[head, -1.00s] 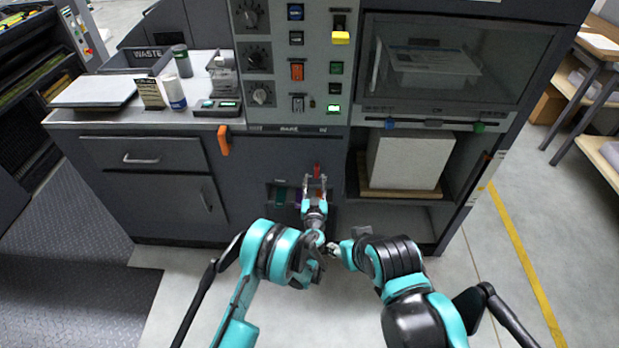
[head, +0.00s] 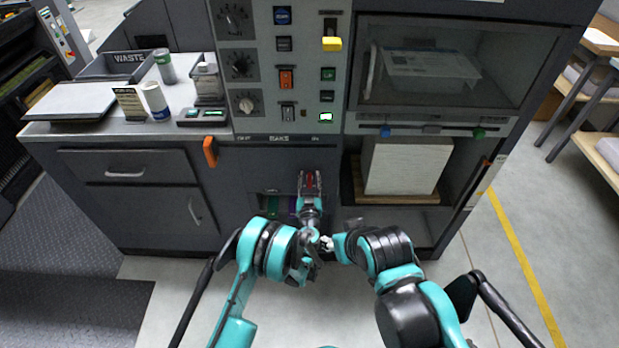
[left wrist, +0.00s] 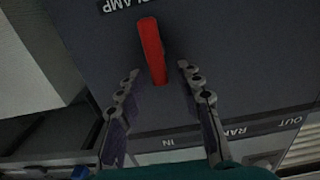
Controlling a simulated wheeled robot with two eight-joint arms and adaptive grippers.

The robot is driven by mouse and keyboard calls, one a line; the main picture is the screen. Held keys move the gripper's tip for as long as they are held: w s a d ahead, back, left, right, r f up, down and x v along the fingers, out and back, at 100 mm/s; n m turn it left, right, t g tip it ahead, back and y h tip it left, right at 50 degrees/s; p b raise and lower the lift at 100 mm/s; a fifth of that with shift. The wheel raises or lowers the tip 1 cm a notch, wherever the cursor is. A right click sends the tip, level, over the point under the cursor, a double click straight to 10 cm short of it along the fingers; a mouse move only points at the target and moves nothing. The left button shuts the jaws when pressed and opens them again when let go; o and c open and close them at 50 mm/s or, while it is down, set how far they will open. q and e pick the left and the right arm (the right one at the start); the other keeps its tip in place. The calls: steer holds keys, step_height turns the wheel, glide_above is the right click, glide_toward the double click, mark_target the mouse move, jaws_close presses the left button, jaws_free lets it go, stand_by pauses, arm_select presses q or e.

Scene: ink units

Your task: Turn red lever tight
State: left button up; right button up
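The red lever (head: 310,179) is on the dark cabinet front below the control panel. In the left wrist view the red lever (left wrist: 152,50) stands out from a dark panel, slightly tilted, beside an upside-down "CLAMP" label. My left gripper (head: 311,181) is at the lever. In the left wrist view the fingers of my left gripper (left wrist: 159,71) are apart, one on each side of the lever's near end, with gaps visible on both sides. My right arm (head: 376,250) is folded at the right; its gripper is too small and overlapped to judge.
Green and purple units (head: 272,204) sit in an opening just below the lever. An orange handle (head: 210,151) sticks out to the left. A paper stack (head: 400,165) stands in the bay at right. Open floor lies in front of the cabinet.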

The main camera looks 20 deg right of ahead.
arm_select(q)
jaws_close()
steer(key=shift+d+m, duration=0.1)
steer(key=shift+m, duration=0.2)
steer(key=m, duration=0.3)
steer(key=shift+s+d+f+m, duration=0.1)
steer(key=shift+d+m, duration=0.2)
steer(key=shift+d, duration=0.1)
steer(key=m, duration=0.3)
steer(key=shift+s+d+f+m, duration=0.1)
steer(key=shift+d+f+m, duration=0.15)
steer(key=shift+d+m, duration=0.1)
steer(key=m, duration=0.3)
steer(key=f+m, duration=0.1)
steer(key=m, duration=0.2)
steer(key=d+f+m, duration=0.1)
steer(key=m, duration=0.3)
steer(key=shift+s, duration=0.1)
